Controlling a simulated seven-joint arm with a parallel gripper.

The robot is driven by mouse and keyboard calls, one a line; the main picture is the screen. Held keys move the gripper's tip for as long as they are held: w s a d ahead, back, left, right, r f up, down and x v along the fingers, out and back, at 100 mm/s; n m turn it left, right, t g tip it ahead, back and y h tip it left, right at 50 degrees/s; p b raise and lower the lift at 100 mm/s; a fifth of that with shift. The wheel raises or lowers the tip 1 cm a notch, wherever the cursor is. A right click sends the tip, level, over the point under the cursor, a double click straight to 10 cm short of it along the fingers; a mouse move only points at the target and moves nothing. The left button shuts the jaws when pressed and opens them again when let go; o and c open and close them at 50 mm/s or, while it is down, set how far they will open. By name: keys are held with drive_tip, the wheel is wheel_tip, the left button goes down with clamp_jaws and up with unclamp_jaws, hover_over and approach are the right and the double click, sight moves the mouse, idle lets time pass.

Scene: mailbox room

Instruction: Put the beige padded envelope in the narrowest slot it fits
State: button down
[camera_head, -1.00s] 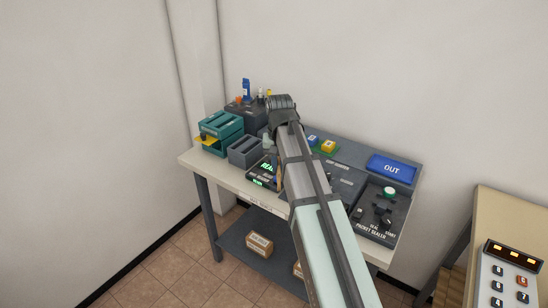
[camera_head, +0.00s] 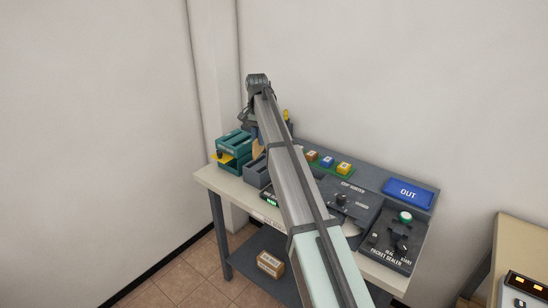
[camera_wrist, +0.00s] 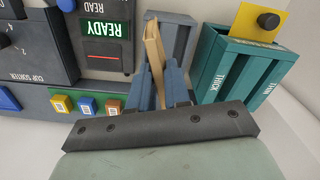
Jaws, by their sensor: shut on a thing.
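The beige padded envelope (camera_wrist: 155,50) stands edge-on between the blue fingers of my gripper (camera_wrist: 159,82) in the wrist view. My gripper is shut on it. In the head view a sliver of the envelope (camera_head: 257,149) shows beside my arm; the fingertips are hidden there. The teal slot box (camera_wrist: 238,68), labelled THICK and THIN, is to the right of the envelope in the wrist view. It also shows at the table's left end in the head view (camera_head: 233,146). A grey box (camera_wrist: 180,35) lies just behind the envelope in the wrist view.
A yellow tab with a black knob (camera_wrist: 262,22) sits on the teal box. A READY display (camera_wrist: 100,28) is left of the envelope in the wrist view. Small colored blocks (camera_head: 327,162) and a blue OUT tray (camera_head: 409,193) stand along the back.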

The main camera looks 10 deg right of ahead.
drive_tip(key=w+a+r+m, duration=0.2)
drive_tip(key=w+a, duration=0.3)
drive_tip(key=w, duration=0.3)
drive_tip(key=w+a+r+m, duration=0.1)
drive_tip(key=w+a+r, duration=0.2)
drive_tip(key=w+a, duration=0.45)
drive_tip(key=shift+w+d+f, duration=0.2)
drive_tip(key=shift+d+f, duration=0.15)
drive_tip(key=shift+f, duration=0.4)
drive_tip(key=shift+w+d+f, duration=0.2)
drive_tip(key=shift+d+f, duration=0.15)
drive_tip(key=shift+f, duration=0.45)
drive_tip(key=shift+w+d+f, duration=0.2)
drive_tip(key=shift+d+f, duration=0.15)
drive_tip(key=shift+f, duration=0.4)
drive_tip(key=shift+f, duration=0.9)
drive_tip(key=shift+r, duration=1.35)
drive_tip(key=shift+f, duration=0.2)
drive_tip(key=shift+f, duration=0.25)
drive_tip(key=shift+f, duration=1)
idle(0.5)
